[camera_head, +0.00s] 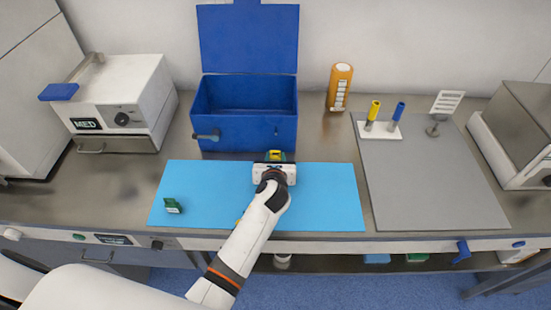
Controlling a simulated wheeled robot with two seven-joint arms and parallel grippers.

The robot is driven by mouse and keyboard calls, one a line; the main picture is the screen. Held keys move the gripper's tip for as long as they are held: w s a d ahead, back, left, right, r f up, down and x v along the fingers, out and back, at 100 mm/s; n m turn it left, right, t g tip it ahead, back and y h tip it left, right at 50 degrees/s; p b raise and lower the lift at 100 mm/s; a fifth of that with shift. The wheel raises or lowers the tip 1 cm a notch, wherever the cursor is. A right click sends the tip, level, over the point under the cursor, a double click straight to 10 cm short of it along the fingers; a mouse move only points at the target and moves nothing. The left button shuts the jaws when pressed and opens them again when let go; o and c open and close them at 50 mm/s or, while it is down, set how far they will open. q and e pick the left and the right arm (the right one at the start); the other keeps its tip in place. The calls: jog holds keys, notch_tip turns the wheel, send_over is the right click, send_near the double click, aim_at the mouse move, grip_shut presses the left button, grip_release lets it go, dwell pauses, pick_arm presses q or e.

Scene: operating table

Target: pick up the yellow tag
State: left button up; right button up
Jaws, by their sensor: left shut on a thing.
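The yellow tag (275,155) shows as a small yellow piece with dark green edges at the far end of my left gripper, close to the front of the blue box. My left gripper (273,160) is shut on it, over the far edge of the light blue mat (330,195). The gripper body hides most of the tag, and I cannot tell how high it is above the mat. My right gripper is not in view.
A green tag (172,206) lies on the mat's left part. The open blue box (245,133) stands behind the mat. An orange bottle (340,88), a grey mat (430,185) and a white holder (380,130) with yellow and blue tubes are right. A white MED device (120,100) stands left.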

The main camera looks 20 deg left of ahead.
pick_arm(q)
jog(key=shift+s+r, duration=0.2)
jog(key=shift+r, duration=0.2)
notch_tip(320, 180, up, 6)
jog(key=shift+r, duration=0.1)
jog(key=s+d+b, duration=0.1)
jog(key=s, duration=0.5)
jog(key=s+d+b, duration=0.1)
jog(key=s+d, duration=0.1)
jog(key=s, duration=0.4)
jog(key=s+d+b, duration=0.1)
jog(key=s+d, duration=0.1)
jog(key=s, duration=0.5)
jog(key=shift+d, duration=0.25)
jog(key=shift+w, duration=0.1)
